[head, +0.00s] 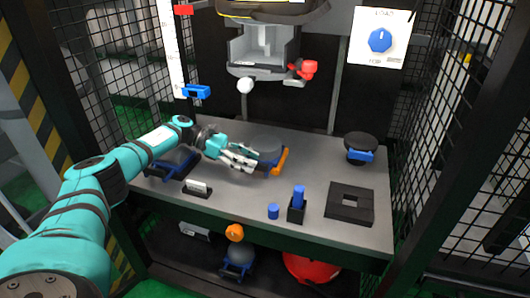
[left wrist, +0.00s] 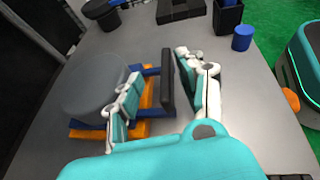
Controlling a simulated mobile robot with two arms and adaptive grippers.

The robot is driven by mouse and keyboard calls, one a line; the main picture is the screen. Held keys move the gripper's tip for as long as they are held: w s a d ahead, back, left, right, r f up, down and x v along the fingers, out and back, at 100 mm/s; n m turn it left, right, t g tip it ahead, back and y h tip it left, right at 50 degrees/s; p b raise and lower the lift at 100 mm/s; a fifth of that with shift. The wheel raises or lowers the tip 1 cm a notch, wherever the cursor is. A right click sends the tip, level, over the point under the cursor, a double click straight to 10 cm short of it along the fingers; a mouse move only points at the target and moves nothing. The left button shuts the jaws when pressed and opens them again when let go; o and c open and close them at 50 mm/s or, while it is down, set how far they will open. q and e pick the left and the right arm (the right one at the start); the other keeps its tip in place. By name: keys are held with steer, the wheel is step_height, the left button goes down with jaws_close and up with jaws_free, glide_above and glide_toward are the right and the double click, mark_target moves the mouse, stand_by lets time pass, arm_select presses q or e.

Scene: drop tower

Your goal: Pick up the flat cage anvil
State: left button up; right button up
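What looks like the flat cage anvil (head: 268,146) is a dark grey round block on a blue and orange base, in the middle of the table. It also shows in the left wrist view (left wrist: 95,95), with a dark upright bar handle (left wrist: 168,80) on blue arms. My left gripper (head: 240,158) is at its left front side. In the left wrist view my left gripper (left wrist: 162,95) is open, with one finger on each side of the bar. I cannot tell whether either finger touches it. My right gripper is not in view.
Another dark piece with a blue base (head: 172,164) lies under my left forearm. A dark round piece with a blue handle (head: 360,142) stands at the right. A black square block (head: 350,215), a blue cylinder (head: 273,211) and a black holder (head: 297,213) stand at the front.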

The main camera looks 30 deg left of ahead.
arm_select(q)
steer(key=x, duration=0.4)
steer(key=shift+d+f+b, duration=0.1)
steer(key=shift+d+b, duration=0.05)
steer(key=shift+b, duration=0.2)
steer(key=shift+c, duration=0.5)
steer(key=c, duration=0.7)
jaws_close()
steer(key=shift+a+r, duration=0.2)
steer(key=shift+r, duration=0.25)
